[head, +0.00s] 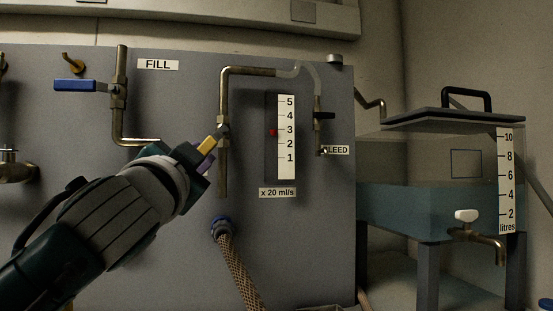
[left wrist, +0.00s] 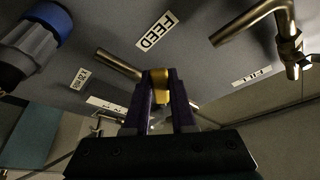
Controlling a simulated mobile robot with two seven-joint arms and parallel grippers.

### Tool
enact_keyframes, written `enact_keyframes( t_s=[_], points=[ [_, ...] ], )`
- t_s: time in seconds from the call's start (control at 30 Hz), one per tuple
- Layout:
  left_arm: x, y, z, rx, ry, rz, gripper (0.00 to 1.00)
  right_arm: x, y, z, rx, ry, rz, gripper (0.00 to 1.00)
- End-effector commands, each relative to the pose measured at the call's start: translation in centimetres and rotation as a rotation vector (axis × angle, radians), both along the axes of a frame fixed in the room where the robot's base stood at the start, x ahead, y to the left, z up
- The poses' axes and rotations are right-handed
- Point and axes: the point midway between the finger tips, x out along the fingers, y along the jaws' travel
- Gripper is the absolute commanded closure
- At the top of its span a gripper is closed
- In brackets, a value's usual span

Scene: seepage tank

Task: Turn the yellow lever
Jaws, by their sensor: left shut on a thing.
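The yellow lever (head: 207,144) sits on the vertical brass pipe (head: 223,105) in the middle of the grey panel. My left gripper (head: 208,155) reaches in from the lower left and is shut on the lever. In the left wrist view the yellow lever (left wrist: 159,84) shows between the two purple fingers of my gripper (left wrist: 160,88). The gripper and arm hide part of the lever and the panel behind. My right gripper is not in view.
A blue lever (head: 76,86) is on the pipe at left, near the FILL label (head: 158,64). A flow scale (head: 287,137) and a small black lever (head: 324,115) are right of the yellow lever. A braided hose (head: 237,265) hangs below. A water tank (head: 400,208) stands at right.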

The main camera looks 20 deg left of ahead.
Motion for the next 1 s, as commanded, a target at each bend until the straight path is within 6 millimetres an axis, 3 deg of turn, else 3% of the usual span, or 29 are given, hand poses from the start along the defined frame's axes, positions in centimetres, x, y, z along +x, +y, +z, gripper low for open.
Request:
enact_keyframes(
  t_s=[0.03,0.07,0.33,0.67,1.0],
  points=[
    [0.0,0.1,-0.1,0.000,0.002,0.002,1.00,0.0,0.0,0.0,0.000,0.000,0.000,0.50],
    [0.0,0.1,-0.1,0.000,0.002,0.002,0.75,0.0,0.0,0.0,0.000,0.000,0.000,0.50],
    [0.0,0.0,0.0,0.001,0.001,0.001,0.46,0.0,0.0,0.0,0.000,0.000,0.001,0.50],
    [-0.6,-0.2,-0.3,0.001,0.000,-0.001,0.46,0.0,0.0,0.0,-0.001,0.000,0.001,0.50],
    [-6.2,-1.8,-2.2,-0.001,0.003,-0.002,0.46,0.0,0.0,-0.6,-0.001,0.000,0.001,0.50]
  ],
)
